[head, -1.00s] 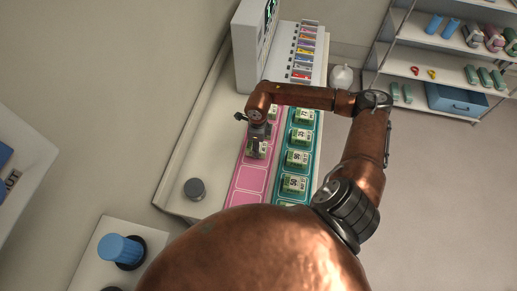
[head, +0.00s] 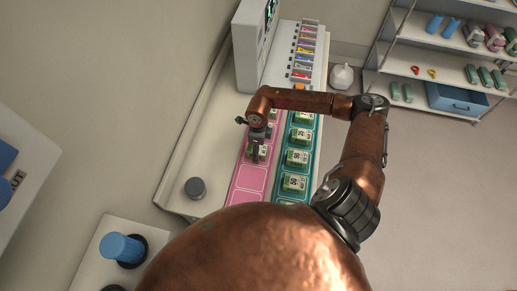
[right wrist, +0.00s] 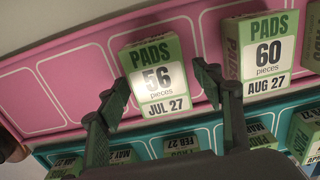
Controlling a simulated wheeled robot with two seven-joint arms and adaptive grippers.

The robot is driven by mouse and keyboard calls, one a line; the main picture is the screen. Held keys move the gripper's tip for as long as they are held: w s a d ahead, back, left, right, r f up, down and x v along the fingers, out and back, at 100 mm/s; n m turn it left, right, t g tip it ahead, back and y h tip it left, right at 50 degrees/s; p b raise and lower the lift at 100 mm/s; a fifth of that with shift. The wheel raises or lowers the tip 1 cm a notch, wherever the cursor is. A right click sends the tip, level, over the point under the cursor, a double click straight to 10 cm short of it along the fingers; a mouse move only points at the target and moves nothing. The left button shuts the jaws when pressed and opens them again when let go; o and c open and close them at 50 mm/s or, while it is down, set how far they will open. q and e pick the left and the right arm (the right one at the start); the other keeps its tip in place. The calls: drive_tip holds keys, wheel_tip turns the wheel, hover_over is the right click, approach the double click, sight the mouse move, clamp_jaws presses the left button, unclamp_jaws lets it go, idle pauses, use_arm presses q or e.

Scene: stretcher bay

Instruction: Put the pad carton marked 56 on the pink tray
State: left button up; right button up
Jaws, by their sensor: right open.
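The green-and-white pad carton marked 56 (right wrist: 158,78) sits in an outlined place on the pink tray (right wrist: 82,62), next to the carton marked 60 (right wrist: 262,50). In the head view the pink tray (head: 248,190) lies beneath my right gripper (head: 256,154), which partly hides the carton there. In the right wrist view my right gripper (right wrist: 160,80) is open, with one finger on each side of the 56 carton. Whether a finger touches it I cannot tell. My left gripper is not in view.
A teal tray (head: 276,176) with several similar cartons lies right alongside the pink tray. A grey round knob (head: 195,188) stands to the left. A monitor (head: 250,45) and a rack of coloured items (head: 304,52) stand behind. The near pink places are empty.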

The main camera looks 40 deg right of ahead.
drive_tip(key=shift+r+p, duration=0.3)
wheel_tip(320, 180, up, 12)
drive_tip(key=b, duration=0.2)
drive_tip(key=shift+f, duration=0.1)
